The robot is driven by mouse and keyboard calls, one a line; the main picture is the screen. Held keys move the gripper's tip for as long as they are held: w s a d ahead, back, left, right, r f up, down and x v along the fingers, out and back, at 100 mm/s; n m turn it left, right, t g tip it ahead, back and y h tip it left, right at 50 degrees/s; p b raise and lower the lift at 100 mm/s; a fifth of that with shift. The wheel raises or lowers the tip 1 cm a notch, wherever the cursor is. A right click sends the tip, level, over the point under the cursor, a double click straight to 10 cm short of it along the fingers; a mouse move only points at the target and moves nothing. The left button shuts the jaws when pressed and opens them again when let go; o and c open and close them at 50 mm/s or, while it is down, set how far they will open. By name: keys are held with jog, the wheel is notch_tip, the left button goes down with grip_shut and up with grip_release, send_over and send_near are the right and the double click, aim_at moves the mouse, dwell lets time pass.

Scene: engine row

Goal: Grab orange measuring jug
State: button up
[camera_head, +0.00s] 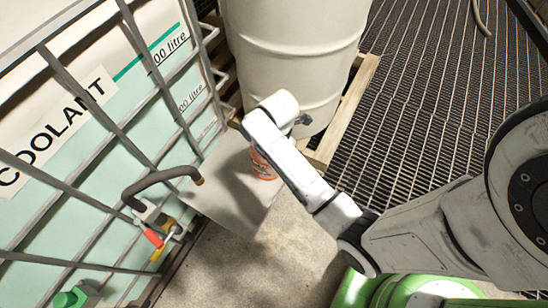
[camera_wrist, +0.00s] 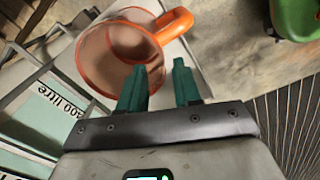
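The orange measuring jug (camera_head: 262,164) stands on a flat grey sheet beside the coolant tank, partly hidden by my arm in the head view. In the wrist view the jug (camera_wrist: 124,42) shows as a clear orange-tinted cup, with its solid orange handle (camera_wrist: 176,24) pointing right. My gripper (camera_wrist: 160,80) is open, with two green fingers apart and nothing between them. The left finger overlaps the jug's lower right side in the picture; I cannot tell whether it touches. The handle lies beyond the finger gap. The fingers are hidden in the head view.
The caged coolant tank (camera_head: 110,120) fills the left, with a tap and dark hose (camera_head: 158,180) sticking out near the grey sheet (camera_head: 232,205). A white drum (camera_head: 292,55) on a wooden pallet (camera_head: 345,115) stands behind. Metal grating (camera_head: 430,100) lies to the right.

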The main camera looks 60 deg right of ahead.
aim_at(263, 170)
notch_tip(263, 170, down, 9)
jog(key=shift+b, duration=0.65)
grip_shut()
